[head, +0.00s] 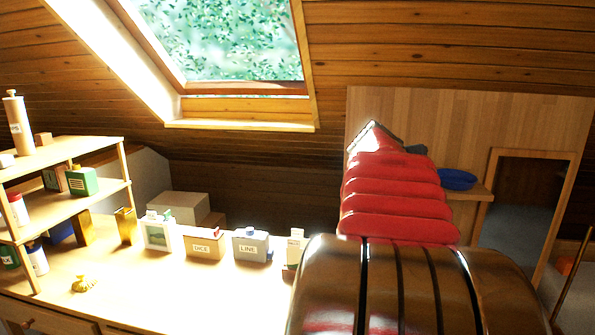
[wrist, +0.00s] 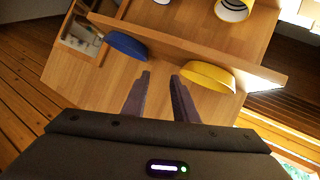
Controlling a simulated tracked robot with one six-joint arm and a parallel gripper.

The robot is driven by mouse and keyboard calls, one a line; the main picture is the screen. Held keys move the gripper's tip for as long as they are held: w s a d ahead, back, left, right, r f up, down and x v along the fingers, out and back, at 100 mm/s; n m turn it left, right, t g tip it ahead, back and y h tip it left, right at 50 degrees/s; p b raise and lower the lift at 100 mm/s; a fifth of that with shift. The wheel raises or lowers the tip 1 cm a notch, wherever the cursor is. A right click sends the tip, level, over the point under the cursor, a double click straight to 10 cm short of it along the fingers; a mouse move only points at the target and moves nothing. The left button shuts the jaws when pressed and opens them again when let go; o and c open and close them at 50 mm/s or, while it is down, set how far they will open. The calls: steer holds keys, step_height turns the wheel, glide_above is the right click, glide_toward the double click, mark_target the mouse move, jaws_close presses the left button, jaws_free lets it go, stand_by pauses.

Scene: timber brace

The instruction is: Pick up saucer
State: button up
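Two shallow dishes that could be the saucer show in the wrist view: a blue one (wrist: 127,46) and a yellow one (wrist: 208,77), both at the edge of a wooden shelf (wrist: 190,50). The blue dish also shows in the head view (head: 457,180), right of my arm; the yellow one does not show there. My gripper (wrist: 160,77) is open, its two dark fingers apart with nothing between them. The right fingertip appears close to the yellow dish; I cannot tell if they touch. The blue dish lies farther left of the fingers.
Yellow-and-white cups (wrist: 233,8) stand beyond the shelf board in the wrist view. In the head view, a desk (head: 180,290) at left holds labelled boxes (head: 204,243), a brass item (head: 84,284) and a filled rack (head: 65,205). A framed opening (head: 520,200) is at right.

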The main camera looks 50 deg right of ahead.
mark_target(454, 180)
steer(key=s+d, duration=0.2)
steer(key=shift+s+d+r+m+g, duration=0.15)
steer(key=shift+d+r+m+g, duration=0.15)
steer(key=shift+r+g, duration=0.1)
steer(key=shift+x, duration=4.35)
steer(key=shift+x, duration=2.55)
steer(key=shift+r, duration=0.1)
steer(key=shift+c, duration=0.4)
jaws_close()
